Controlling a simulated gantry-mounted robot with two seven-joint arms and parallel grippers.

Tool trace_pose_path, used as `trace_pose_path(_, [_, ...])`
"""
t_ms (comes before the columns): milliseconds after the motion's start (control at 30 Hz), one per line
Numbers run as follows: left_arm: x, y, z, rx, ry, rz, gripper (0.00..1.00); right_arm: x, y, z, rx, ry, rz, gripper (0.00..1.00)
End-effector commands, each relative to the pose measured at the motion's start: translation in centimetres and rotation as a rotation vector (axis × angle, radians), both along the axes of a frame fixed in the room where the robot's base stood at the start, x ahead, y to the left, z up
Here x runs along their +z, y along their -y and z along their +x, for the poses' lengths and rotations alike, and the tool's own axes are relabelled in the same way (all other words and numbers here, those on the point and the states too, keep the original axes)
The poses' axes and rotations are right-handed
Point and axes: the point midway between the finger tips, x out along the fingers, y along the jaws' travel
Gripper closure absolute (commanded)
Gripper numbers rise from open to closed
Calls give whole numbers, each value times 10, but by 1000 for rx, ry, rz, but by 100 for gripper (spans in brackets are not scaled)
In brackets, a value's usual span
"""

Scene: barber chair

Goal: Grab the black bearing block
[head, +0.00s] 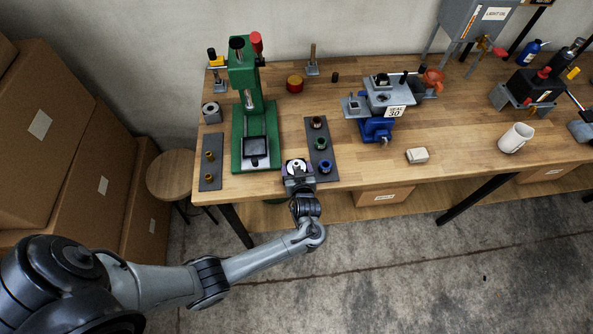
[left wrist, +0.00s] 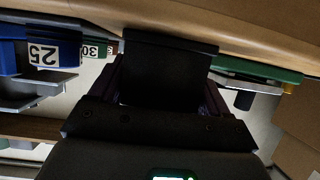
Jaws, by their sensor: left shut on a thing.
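My left gripper (head: 298,178) is at the table's front edge, between the green press and the dark strip with rings. It is shut on the black bearing block (left wrist: 165,68), which fills the space between the purple-edged fingers in the left wrist view. In the head view the block (head: 297,166) shows from above with a pale ring on top, partly hidden by the gripper. I cannot tell whether it touches the table. My right gripper is in neither view.
The green press (head: 243,110) stands to the left, with a dark square plate (head: 255,146) on its base. A dark strip (head: 326,172) with several rings lies close on the right. A blue vise (head: 376,130), a white block (head: 417,155) and a mug (head: 516,138) are farther right.

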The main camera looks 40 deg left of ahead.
Motion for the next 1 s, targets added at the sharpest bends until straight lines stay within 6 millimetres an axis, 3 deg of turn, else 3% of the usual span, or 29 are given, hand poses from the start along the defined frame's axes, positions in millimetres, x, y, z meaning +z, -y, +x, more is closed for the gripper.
trace_pose_path(33, [0, 0, 0, 0, 0, 0, 63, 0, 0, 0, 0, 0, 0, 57])
trace_pose_path(267, [0, 0, 0, 0, 0, 0, 97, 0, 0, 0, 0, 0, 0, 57])
trace_pose_path(633, [7, 1, 1, 0, 7, 1, 97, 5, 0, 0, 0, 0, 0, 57])
trace_pose_path(1000, [37, 4, 3, -6, 6, 0, 97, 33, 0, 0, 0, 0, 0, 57])
